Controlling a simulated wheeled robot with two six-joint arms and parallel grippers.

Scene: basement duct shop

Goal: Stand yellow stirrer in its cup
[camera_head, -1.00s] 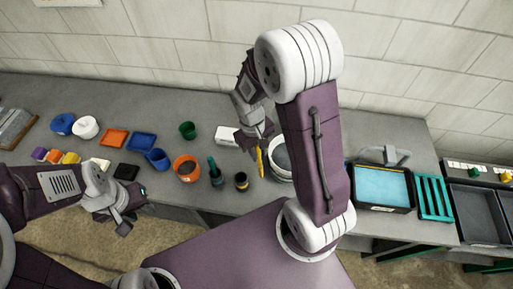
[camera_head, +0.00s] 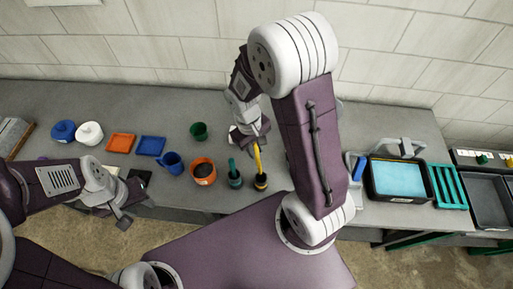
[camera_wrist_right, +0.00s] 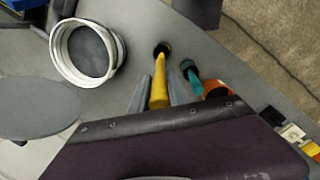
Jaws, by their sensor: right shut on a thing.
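The yellow stirrer (camera_head: 257,157) is held upright by my right gripper (camera_head: 254,140) over the small dark cup (camera_head: 261,183) with a yellow band. The stirrer's lower end meets the cup's mouth; how deep it sits I cannot tell. In the right wrist view the stirrer (camera_wrist_right: 158,85) is between the two fingers of my right gripper (camera_wrist_right: 157,95), and its far end overlaps the dark opening of the cup (camera_wrist_right: 161,48). My left gripper (camera_head: 125,208) hangs at the left front of the bench, away from the cup; its jaw gap is unclear.
A teal stirrer (camera_head: 233,168) in its own cup and an orange pot (camera_head: 203,171) stand just left. A pale round container (camera_wrist_right: 88,52) shows in the right wrist view. A blue-filled tray (camera_head: 398,180) lies right. Bare bench lies behind the green cup (camera_head: 199,131).

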